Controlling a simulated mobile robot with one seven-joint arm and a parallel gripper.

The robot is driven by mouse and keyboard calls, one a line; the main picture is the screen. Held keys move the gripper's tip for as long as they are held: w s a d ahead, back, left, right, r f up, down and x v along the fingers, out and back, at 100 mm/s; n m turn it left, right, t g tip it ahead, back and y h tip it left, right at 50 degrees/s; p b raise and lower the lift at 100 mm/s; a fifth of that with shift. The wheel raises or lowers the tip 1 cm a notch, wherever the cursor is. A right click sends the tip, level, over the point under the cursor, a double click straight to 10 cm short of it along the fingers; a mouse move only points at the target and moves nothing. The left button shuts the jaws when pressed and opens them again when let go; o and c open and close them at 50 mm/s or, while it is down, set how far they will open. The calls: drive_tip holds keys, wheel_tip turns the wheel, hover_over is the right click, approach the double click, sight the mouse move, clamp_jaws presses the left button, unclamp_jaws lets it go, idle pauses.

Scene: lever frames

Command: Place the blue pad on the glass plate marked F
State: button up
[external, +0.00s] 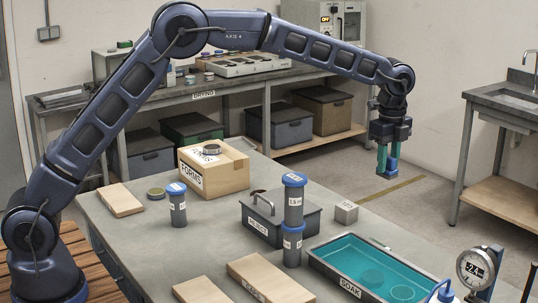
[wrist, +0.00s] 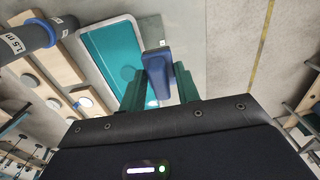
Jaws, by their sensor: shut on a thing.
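My gripper (external: 387,162) hangs in the air at the right, pointing down, past the far right side of the bench. In the wrist view its two green fingers (wrist: 160,90) are shut on the blue pad (wrist: 158,72), which sticks out beyond the fingertips. In the external view the pad is small and hard to make out between the fingers. A pale, glassy patch (wrist: 151,30) beside the teal tray in the wrist view may be a glass plate. I cannot read an F on it, and no plate marked F is clear in the external view.
The SOAK tray (external: 330,266) of teal liquid lies at the bench's right front.

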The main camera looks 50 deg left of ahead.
wheel_tip(320, 180, down, 20)
drive_tip(key=shift+r, duration=0.2)
idle(0.4)
drive_tip(key=shift+f, duration=0.15)
drive_tip(key=o, duration=1)
